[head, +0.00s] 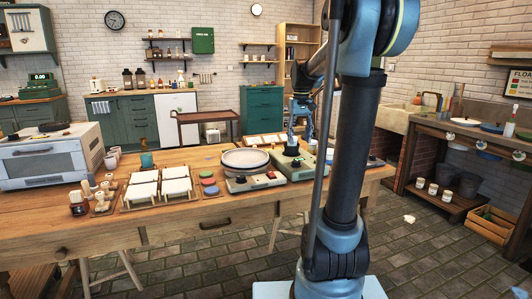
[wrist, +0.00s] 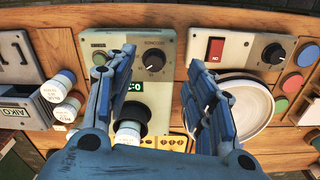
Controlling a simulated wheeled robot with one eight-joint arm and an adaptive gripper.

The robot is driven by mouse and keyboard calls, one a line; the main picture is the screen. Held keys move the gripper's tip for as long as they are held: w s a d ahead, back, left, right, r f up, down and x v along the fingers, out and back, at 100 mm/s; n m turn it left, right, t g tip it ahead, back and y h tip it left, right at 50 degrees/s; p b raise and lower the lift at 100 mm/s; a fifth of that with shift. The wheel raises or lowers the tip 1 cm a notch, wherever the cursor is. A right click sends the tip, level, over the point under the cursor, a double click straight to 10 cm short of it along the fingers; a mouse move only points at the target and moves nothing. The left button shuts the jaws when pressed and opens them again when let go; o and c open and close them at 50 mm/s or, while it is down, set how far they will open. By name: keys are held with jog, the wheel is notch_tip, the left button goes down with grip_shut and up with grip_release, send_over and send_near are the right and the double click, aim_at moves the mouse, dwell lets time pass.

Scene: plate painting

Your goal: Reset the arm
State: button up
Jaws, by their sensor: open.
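My gripper (wrist: 158,72) is open, its two blue fingers spread with nothing held between them in the wrist view. In the head view my gripper (head: 292,150) hangs over a pale control box on the wooden table, partly hidden behind my arm. In the wrist view this box (wrist: 107,60) has a dark knob, a green label and a dark round fitting. A white-capped bottle (wrist: 128,134) shows at the fitting, beside the left finger. I cannot tell whether it stands in the fitting.
A white round plate (head: 245,157) lies left of the gripper, behind a box with a red switch (wrist: 235,48). Colored discs (head: 209,184), white blocks on trays (head: 176,187) and small bottles (head: 103,195) stand further left on the wooden table (head: 240,212). A large oven (head: 46,159) fills the left end.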

jog(key=s+f, duration=0.6)
jog(key=s, duration=0.4)
jog(key=s+f+t, duration=0.1)
jog(key=s+f, duration=0.6)
jog(key=s, duration=0.3)
jog(key=s+f+m+t, duration=0.1)
jog(key=s+f, duration=0.6)
jog(key=s, duration=0.3)
jog(key=shift+s+d+f, duration=0.15)
jog(key=shift+s+d, duration=0.1)
jog(key=shift+s, duration=0.1)
jog(key=shift+w+f, duration=0.2)
jog(key=shift+w, duration=0.2)
jog(key=shift+d, duration=0.1)
